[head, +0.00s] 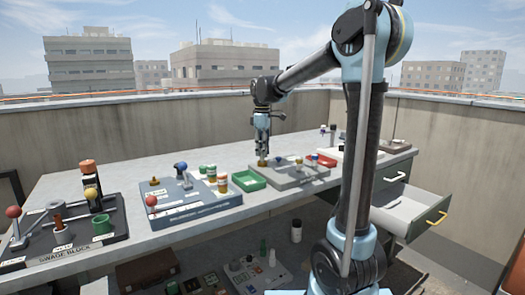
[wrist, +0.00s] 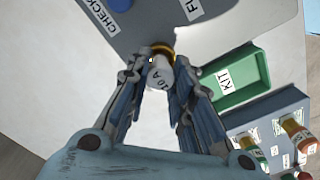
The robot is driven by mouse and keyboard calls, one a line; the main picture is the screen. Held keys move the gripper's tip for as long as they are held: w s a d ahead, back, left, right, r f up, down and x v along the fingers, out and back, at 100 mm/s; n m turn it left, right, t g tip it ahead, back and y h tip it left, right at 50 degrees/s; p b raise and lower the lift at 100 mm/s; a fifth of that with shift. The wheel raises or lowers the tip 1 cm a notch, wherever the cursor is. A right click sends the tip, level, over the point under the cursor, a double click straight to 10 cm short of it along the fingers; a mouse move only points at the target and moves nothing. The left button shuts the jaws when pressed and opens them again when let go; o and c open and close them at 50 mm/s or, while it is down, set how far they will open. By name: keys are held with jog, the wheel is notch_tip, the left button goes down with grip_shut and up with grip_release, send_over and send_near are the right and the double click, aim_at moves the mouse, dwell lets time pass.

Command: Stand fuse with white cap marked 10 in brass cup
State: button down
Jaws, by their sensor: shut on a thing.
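A fuse with a white cap (wrist: 160,76) marked "10 A" is between my gripper's fingers in the wrist view. My gripper (wrist: 161,62) is shut on it. A brass ring, seemingly the brass cup (wrist: 161,47), shows at the far end of the fuse, over the grey block (wrist: 222,25). In the head view my gripper (head: 263,151) points down over the grey block (head: 290,174), with the brass cup (head: 262,162) just under its fingertips. I cannot tell how deep the fuse sits in the cup; the fingers hide its lower part.
A green KIT tray (head: 249,180) lies just left of the block, and a red tray (head: 322,160) lies behind it. A blue-grey fixture (head: 190,206) and a swage block (head: 65,243) stand further left. A drawer (head: 410,208) is open at right. Bare bench shows behind.

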jog(key=shift+f, duration=0.65)
dwell(0.3)
jog(key=c, duration=1.3)
grip_release()
jog(key=shift+r, duration=0.1)
notch_tip(320, 180, up, 12)
jog(key=shift+f, duration=0.15)
jog(key=s+d+f+m+t, duration=0.1)
jog(key=s+d+f+m, duration=0.5)
jog(key=s+d+f, duration=0.45)
jog(key=s+d+f+m+t, duration=0.1)
jog(key=s+d+f+m, duration=0.55)
jog(key=s, duration=0.65)
jog(key=s+d+f+m, duration=0.1)
jog(key=s+f, duration=0.1)
jog(key=f, duration=0.2)
jog(key=s+d+f+m, duration=0.1)
jog(key=s+d+f, duration=0.1)
jog(key=s+f, duration=0.1)
jog(key=s+d+f+m, duration=0.1)
jog(key=s+f, duration=0.2)
jog(key=f, duration=0.2)
jog(key=shift+s+d, duration=0.15)
jog(key=shift+d, duration=0.1)
